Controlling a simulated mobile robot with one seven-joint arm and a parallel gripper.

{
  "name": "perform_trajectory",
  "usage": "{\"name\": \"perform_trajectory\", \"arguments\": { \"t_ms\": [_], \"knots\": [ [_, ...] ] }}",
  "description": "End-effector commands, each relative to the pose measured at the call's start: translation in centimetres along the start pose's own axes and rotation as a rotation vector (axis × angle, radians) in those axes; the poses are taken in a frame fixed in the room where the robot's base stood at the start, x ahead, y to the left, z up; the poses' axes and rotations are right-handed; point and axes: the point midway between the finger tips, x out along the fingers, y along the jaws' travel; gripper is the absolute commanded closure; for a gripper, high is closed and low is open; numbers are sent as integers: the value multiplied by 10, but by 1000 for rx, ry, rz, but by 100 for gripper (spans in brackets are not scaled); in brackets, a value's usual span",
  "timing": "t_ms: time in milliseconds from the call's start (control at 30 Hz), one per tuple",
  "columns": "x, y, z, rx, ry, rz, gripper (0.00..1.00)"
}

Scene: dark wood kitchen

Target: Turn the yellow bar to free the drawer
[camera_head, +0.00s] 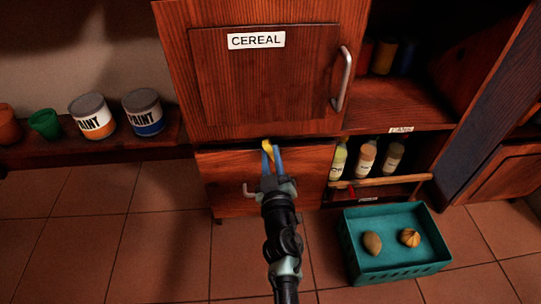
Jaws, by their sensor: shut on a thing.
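The yellow bar (267,143) shows as a small yellow piece at the top edge of the drawer, just under the cereal cupboard door. My gripper (269,153) reaches up to it from below, with its blue fingers shut on it. The fingers hide part of the bar, so its full shape and angle cannot be told. The wooden drawer (312,166) looks closed. Its metal handle (248,190) is at the left of its front, partly beside my gripper.
The cupboard door labelled CEREAL (255,85) is above. Bottles (366,157) stand on the right shelf behind a wooden rail (385,180). A teal crate (400,273) with two vegetables sits on the floor at right. Paint cans (143,111) stand on a left shelf. Left floor is clear.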

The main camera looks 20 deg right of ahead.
Motion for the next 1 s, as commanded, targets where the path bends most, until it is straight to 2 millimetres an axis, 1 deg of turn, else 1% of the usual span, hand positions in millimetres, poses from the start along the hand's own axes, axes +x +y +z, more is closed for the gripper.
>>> {"name": "perform_trajectory", "arguments": {
  "t_ms": [700,1000],
  "knots": [
    [0,4,-1,-681,-1,0,100],
    [0,6,-2,-928,-1,0,100]
  ]
}}
